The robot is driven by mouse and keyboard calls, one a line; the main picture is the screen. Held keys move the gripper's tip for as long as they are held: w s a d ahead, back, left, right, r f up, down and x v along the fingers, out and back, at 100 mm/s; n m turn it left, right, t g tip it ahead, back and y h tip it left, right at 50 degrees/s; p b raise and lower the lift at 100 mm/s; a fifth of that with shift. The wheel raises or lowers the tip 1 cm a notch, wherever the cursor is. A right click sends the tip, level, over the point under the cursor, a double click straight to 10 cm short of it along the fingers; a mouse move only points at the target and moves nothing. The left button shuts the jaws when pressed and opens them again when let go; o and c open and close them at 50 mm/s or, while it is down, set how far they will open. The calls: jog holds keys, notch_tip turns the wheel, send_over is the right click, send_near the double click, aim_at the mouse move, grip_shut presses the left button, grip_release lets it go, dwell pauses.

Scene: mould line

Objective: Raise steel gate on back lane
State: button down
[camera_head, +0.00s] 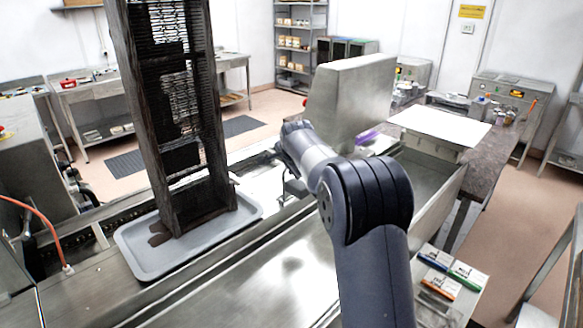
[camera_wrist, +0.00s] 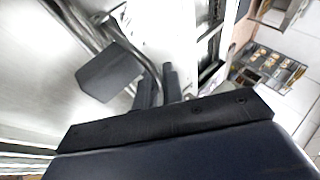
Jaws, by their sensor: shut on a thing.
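My gripper (camera_wrist: 160,88) is shut on a thin bent metal bar (camera_wrist: 150,62) in the wrist view; the exact contact is partly hidden by the fingers. A dark grey flat plate (camera_wrist: 108,72) is beside the bar. In the head view my arm reaches over the steel lane, and its wrist hides most of the gripper. A big steel upright housing (camera_head: 350,95) stands just behind the wrist. I cannot tell for sure which part is the steel gate, or how high it is.
A tall dark mould rack (camera_head: 165,110) stands upright on a grey tray (camera_head: 140,262) on the lane, left of my arm. A steel trough (camera_head: 430,175) and a bench with a white sheet (camera_head: 440,124) are at right. Boxes (camera_head: 450,276) sit at lower right.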

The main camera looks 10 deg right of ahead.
jog(key=shift+a, duration=0.1)
jog(key=c, duration=1.6)
grip_release()
jog(key=shift+w, duration=0.1)
jog(key=shift+o, duration=0.2)
jog(key=b+v, duration=0.3)
jog(key=v, duration=0.8)
jog(key=shift+w+f, duration=0.1)
jog(key=p+x, duration=0.3)
jog(key=x, duration=0.8)
jog(key=shift+s, duration=0.2)
